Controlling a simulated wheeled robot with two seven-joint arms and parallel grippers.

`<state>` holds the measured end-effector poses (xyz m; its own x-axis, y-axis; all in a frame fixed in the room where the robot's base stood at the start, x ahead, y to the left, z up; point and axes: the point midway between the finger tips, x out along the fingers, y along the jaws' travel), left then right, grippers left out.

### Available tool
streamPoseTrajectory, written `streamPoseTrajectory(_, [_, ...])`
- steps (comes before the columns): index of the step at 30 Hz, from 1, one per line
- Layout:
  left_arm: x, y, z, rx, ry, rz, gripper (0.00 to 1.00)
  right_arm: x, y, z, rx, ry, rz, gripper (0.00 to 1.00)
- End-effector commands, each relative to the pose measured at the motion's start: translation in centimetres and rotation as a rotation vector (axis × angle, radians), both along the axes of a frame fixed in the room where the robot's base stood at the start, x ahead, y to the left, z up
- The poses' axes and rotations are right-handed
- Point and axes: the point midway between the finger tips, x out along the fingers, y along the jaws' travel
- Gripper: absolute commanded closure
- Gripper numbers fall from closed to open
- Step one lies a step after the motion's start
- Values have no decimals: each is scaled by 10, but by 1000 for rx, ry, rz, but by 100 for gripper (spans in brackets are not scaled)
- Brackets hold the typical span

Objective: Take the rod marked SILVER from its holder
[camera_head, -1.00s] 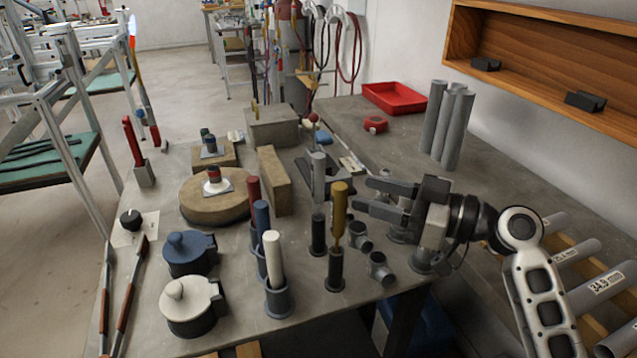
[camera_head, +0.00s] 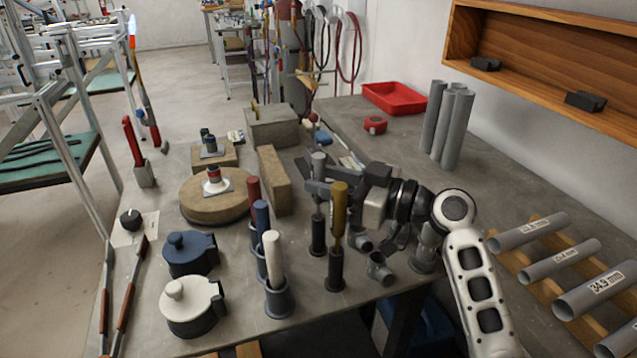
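The silver-grey rod (camera_head: 318,163) stands upright in a dark cylindrical holder (camera_head: 318,238) near the middle of the table; no lettering is readable on it. My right gripper (camera_head: 315,188) reaches in from the right, its fingers at the rod's handle, above the holder. The yellow rod and the fingers overlap here, so I cannot tell whether the fingers are closed on the handle. My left gripper is not in view.
A yellow rod (camera_head: 340,205) stands in its own holder just in front of the fingers. Red (camera_head: 254,195), blue (camera_head: 262,222) and white (camera_head: 273,258) rods stand to the left. A wooden block (camera_head: 274,180) is behind left. Short grey pipe pieces (camera_head: 380,268) lie right of the holders.

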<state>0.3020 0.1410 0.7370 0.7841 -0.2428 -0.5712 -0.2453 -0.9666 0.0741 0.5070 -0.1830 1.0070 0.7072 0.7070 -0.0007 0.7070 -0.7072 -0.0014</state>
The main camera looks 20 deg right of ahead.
Motion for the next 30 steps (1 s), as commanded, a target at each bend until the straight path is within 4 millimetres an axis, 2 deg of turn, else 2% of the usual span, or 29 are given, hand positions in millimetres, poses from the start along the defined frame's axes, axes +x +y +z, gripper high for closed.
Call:
streamPoseTrajectory(1, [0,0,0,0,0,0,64,0,0,0,0,0,0,79])
streamPoseTrajectory(3, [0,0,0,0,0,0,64,0,0,0,0,0,0,98])
streamPoseTrajectory(4, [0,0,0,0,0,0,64,0,0,0,0,0,0,100])
streamPoseTrajectory(14, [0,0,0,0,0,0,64,0,0,5,-1,-3,0,100])
streamPoseTrajectory(17, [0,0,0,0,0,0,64,0,-1,18,-3,-6,1,100])
streamPoseTrajectory(24, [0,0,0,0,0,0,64,0,-1,67,-5,-8,0,100])
streamPoseTrajectory(30, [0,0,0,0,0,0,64,0,0,95,-2,-5,1,100])
